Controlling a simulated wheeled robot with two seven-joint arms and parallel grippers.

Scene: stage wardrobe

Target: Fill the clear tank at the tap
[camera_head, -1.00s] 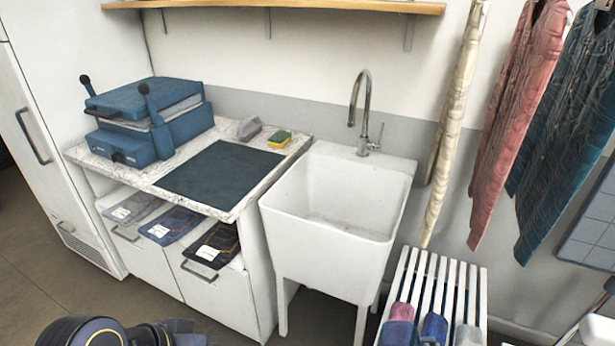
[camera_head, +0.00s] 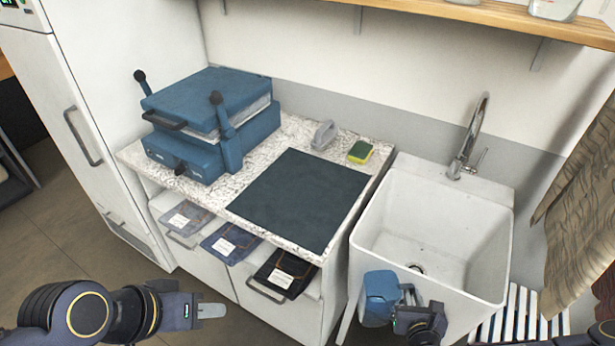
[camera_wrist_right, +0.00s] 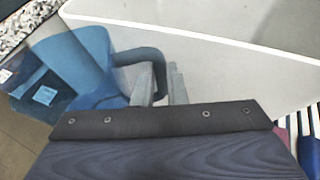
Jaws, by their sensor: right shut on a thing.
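The clear tank (camera_head: 379,297) is a small bluish see-through vessel with a dark handle, in front of the white sink's front wall. My right gripper (camera_head: 408,296) is shut on its handle. In the right wrist view the tank (camera_wrist_right: 85,62) is at the left, and the fingers (camera_wrist_right: 162,84) close on the handle. I cannot see its water level. The tap (camera_head: 470,140) is a chrome gooseneck at the back of the sink (camera_head: 360,252), behind and above the tank. My left gripper (camera_head: 208,311) is empty at the lower left; its opening is hard to see.
A counter with a dark mat (camera_head: 300,197), a blue press (camera_head: 205,120), a sponge (camera_head: 361,151) and a grey object (camera_head: 324,135) stands left of the sink. Folded jeans (camera_head: 285,272) lie below. A white slatted rack (camera_head: 520,316) and hanging cloth (camera_head: 585,215) are at right.

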